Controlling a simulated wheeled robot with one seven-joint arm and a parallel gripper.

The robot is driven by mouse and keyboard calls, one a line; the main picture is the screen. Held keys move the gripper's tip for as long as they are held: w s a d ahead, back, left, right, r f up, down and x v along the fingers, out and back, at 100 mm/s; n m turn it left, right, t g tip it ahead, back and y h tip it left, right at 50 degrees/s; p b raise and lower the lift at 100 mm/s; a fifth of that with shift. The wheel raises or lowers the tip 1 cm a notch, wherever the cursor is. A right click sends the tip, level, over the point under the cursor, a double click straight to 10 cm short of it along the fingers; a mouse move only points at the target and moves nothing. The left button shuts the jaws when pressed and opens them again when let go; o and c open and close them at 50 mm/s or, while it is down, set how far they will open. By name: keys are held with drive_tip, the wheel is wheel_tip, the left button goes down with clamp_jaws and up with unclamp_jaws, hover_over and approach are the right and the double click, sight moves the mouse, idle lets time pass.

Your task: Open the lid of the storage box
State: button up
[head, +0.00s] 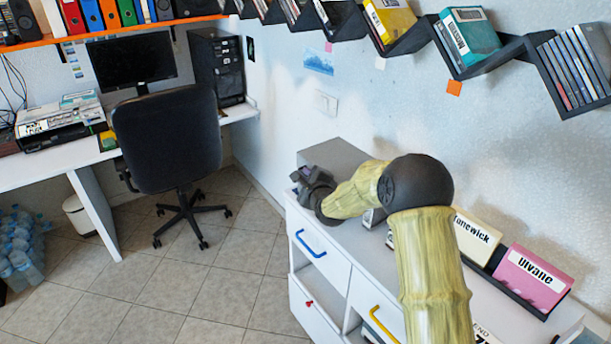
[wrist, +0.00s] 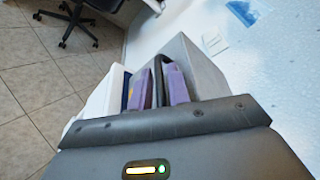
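The grey storage box (head: 338,153) stands on the far end of the white cabinet, against the wall. Its plain grey top looks closed, and its near part is hidden behind my arm and gripper. My gripper (head: 303,178) is at the box's near left side, low over the cabinet top. In the wrist view the grey box (wrist: 198,70) is just right of my gripper (wrist: 158,82). I cannot tell whether a finger touches the box.
The white cabinet (head: 320,262) has drawers with blue and yellow handles. Labelled disc cases, including a pink one (head: 532,277), stand near my arm. A zigzag wall shelf (head: 410,42) hangs above. An office chair (head: 168,135) and desk stand left, with open tiled floor between.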

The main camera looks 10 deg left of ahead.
drive_tip(key=shift+w+a, duration=0.15)
drive_tip(key=shift+w, duration=0.1)
clamp_jaws()
